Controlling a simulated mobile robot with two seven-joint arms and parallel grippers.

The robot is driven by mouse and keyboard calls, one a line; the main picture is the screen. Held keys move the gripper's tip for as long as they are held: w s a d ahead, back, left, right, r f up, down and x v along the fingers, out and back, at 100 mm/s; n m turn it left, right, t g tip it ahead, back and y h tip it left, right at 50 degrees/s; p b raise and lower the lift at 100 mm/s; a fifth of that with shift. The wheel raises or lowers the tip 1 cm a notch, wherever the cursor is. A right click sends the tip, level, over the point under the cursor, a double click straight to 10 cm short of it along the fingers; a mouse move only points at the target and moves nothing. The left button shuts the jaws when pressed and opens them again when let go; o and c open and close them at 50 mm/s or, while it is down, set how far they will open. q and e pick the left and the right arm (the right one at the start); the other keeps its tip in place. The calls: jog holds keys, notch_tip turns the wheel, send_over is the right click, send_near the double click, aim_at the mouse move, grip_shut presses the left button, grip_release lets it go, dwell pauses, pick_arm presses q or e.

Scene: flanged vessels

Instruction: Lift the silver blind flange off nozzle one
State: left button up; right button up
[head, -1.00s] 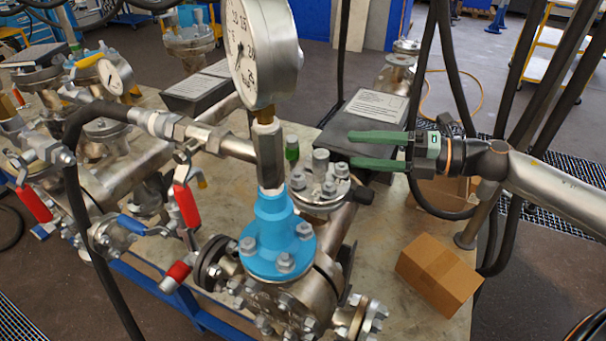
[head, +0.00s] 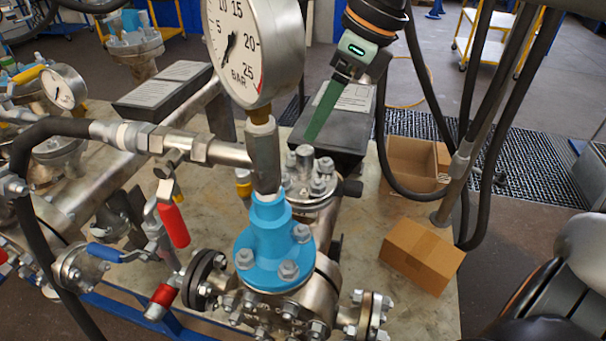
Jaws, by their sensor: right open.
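The silver blind flange (head: 321,190) sits level on its nozzle behind the blue flanged fitting, with bolt heads around its rim and a short post standing up from it. The gauge stem and blue fitting hide part of its left side. My right gripper (head: 312,134) has green fingers pointing down and slightly left. It is open and empty, with its tips just above and behind the post, apart from the flange as far as I can tell. The fingers overlap in this view, so the gap between them is hidden. My left gripper is not in view.
A large pressure gauge (head: 253,50) on the blue fitting (head: 270,240) stands close in front and to the left. A dark box with a label (head: 345,145) lies behind. Cardboard boxes (head: 422,256) stand at the right. Black hoses hang at the right.

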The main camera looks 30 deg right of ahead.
aim_at(305, 149)
jog(key=x, duration=0.3)
jog(key=shift+f, duration=0.1)
jog(key=x, duration=0.4)
jog(key=shift+d+f+p, duration=0.2)
jog(key=shift+d+p, duration=0.2)
jog(key=shift+w+a+f, duration=0.15)
jog(key=shift+a+f, duration=0.05)
jog(key=shift+f, duration=0.3)
jog(key=shift+c, duration=0.4)
grip_shut()
jog(key=shift+w+r, duration=0.1)
jog(key=shift+r, duration=0.1)
